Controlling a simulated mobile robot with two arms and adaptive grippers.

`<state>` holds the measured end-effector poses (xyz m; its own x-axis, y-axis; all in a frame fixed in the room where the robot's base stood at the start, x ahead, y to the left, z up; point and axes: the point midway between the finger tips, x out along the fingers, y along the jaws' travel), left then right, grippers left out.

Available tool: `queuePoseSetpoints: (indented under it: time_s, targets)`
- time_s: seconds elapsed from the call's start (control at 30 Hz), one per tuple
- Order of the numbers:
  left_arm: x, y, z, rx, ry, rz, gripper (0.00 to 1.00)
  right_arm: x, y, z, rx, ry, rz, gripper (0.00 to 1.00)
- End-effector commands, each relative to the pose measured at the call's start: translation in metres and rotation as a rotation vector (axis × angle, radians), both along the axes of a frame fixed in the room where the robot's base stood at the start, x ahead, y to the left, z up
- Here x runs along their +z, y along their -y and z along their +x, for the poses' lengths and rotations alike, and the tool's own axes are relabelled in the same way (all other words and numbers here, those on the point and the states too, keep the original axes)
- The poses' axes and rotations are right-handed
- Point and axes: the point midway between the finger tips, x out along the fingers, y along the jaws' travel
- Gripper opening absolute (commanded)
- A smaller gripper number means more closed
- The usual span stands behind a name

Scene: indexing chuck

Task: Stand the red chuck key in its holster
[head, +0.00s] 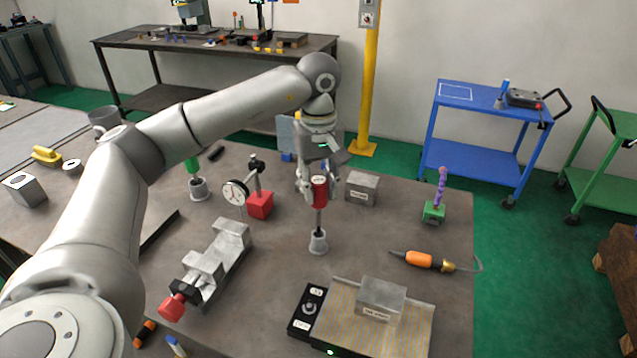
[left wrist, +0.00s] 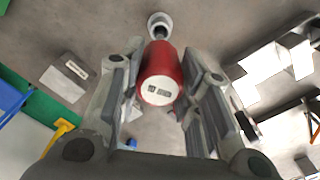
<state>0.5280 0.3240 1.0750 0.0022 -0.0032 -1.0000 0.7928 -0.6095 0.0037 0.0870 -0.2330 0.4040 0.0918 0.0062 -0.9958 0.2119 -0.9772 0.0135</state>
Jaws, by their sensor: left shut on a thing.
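The red chuck key (head: 319,190) hangs upright, red handle up and metal shaft down, in my left gripper (head: 322,183). The gripper is shut on the handle. The key's white-labelled end faces the camera in the left wrist view (left wrist: 160,82). A small grey holster cup (head: 318,243) stands on the table directly under the key, and its round rim shows beyond the handle in the left wrist view (left wrist: 160,22). The shaft's lower end meets the cup's mouth in the head view; I cannot tell how deep it sits. My right gripper is not in view.
A green-handled tool (head: 193,165) stands in a similar cup at left. A dial gauge on a red base (head: 260,204), a grey vise (head: 218,262), a metal block (head: 361,189) and an orange-handled tool (head: 420,259) surround the cup. The table (head: 280,290) is bare just around it.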

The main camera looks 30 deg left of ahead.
Motion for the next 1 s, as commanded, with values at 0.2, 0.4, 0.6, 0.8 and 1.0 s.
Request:
queuePoseSetpoints:
  time_s: [0.2, 0.4, 0.6, 0.8, 1.0]
  targets:
    - [-0.006, 0.0, 0.0, 0.0, 0.001, -0.001, 0.03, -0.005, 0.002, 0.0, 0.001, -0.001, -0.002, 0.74]
    - [-0.011, 0.0, 0.0, 0.0, 0.0, 0.0, 0.03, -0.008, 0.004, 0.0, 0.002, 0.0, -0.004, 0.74]
    - [-0.016, 0.0, 0.0, 0.0, 0.001, 0.0, 0.03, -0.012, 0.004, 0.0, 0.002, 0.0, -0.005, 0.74]
    - [-0.021, 0.0, 0.0, 0.0, 0.001, 0.0, 0.03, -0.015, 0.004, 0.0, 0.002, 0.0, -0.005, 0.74]
    - [-0.026, 0.0, 0.0, 0.0, 0.001, 0.0, 0.03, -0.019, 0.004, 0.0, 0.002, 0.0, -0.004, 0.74]
